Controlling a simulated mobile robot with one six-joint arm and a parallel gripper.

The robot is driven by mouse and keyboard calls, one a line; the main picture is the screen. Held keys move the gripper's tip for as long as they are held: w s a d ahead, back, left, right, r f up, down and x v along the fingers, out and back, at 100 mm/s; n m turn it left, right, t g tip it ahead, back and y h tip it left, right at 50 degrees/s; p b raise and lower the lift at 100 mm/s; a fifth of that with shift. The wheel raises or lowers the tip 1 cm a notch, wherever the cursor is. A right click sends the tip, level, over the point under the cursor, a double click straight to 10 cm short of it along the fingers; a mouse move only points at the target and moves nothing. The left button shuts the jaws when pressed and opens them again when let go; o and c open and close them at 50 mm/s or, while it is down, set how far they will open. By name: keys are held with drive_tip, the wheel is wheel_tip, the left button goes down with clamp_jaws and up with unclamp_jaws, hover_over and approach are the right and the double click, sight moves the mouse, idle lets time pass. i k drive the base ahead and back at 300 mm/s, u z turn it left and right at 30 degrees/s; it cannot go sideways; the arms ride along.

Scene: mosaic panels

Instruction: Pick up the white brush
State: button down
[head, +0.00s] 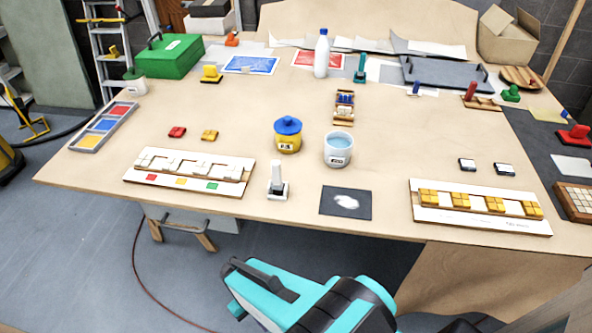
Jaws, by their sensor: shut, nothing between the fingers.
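My gripper (240,273), teal and black, is in front of the table at the bottom of the head view. It is shut and empty, apart from the brush and nearer to me. The gripper's far side is hidden.
A white panel with pale tiles (190,167) lies left of the brush; the dark card (346,202) lies right. Behind stand a yellow pot with a blue lid (288,136) and a pale cup (338,150). A panel with yellow tiles (480,207) lies farther right.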

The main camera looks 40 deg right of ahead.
sight(276, 186)
drive_tip(key=z, duration=0.85)
drive_tip(key=k, duration=1)
drive_tip(key=i, duration=0.85)
